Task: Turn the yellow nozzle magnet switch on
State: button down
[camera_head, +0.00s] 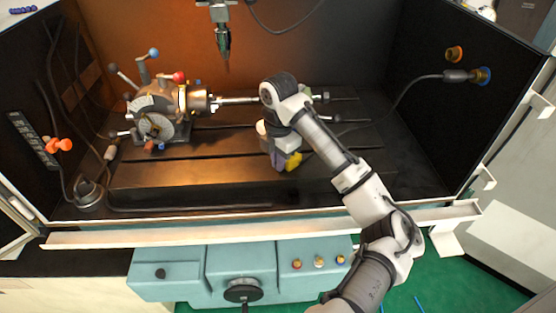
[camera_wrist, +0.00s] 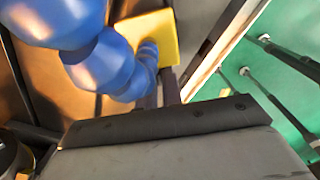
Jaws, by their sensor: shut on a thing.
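The yellow nozzle magnet (camera_head: 293,161) sits on the machine table in the head view, just under my gripper (camera_head: 283,152). In the wrist view it is a yellow block (camera_wrist: 150,32) at the top middle. A blue segmented nozzle hose (camera_wrist: 98,60) rises from its side and fills the upper left. My gripper (camera_wrist: 163,88) reaches down to the yellow magnet, its narrow dark fingers beside the hose. It is shut on part of the magnet. The held part, the fingertips and the switch's position are hidden behind the hose and gripper body.
The indexing chuck (camera_head: 160,108) with ball-ended levers stands to the left on the slotted table (camera_head: 200,172). A spindle (camera_head: 223,45) hangs above. A hose with a blue-ended fitting (camera_head: 470,76) runs from the right wall. The table's front left is clear.

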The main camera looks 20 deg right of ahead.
jog(key=shift+s+f+t+b, duration=0.15)
jog(key=shift+f+t+b, duration=0.15)
jog(key=shift+t+b, duration=0.3)
jog(key=shift+r+y, duration=0.15)
jog(key=shift+y, duration=0.15)
jog(key=c, duration=1.4)
grip_release()
jog(key=shift+r, duration=0.1)
jog(key=shift+o, duration=0.2)
notch_tip(320, 180, up, 14)
jog(key=s, duration=0.1)
jog(key=shift+s+d+b, duration=0.35)
jog(key=shift+d+b, duration=0.05)
jog(key=shift+b, duration=0.05)
